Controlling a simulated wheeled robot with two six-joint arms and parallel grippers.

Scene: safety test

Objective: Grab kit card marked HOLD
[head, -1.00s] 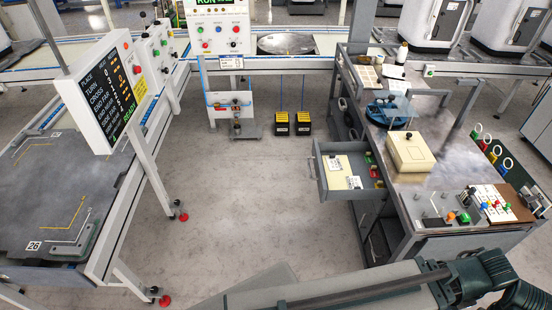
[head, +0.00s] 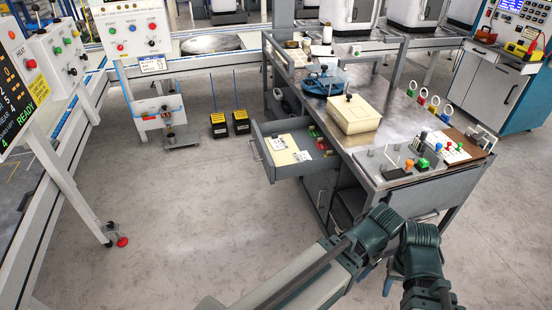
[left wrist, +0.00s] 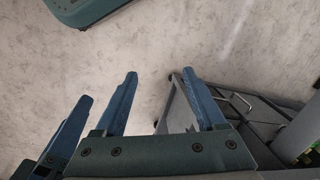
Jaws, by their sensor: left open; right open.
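White cards (head: 303,155) with dark print lie in the open drawer (head: 270,167) of the grey workbench. Their print is too small to read, so I cannot tell which is marked HOLD. My left gripper (left wrist: 159,76) is open and empty in the left wrist view, above bare floor. The grey bench side with a handle is to its right.
A cream box (head: 354,114) and a panel with coloured knobs (head: 405,168) are on the bench top (head: 400,122). Yellow-black blocks (head: 220,125) stand on the floor. A white-framed conveyor stand (head: 75,185) is at left. The floor (head: 180,215) between is clear.

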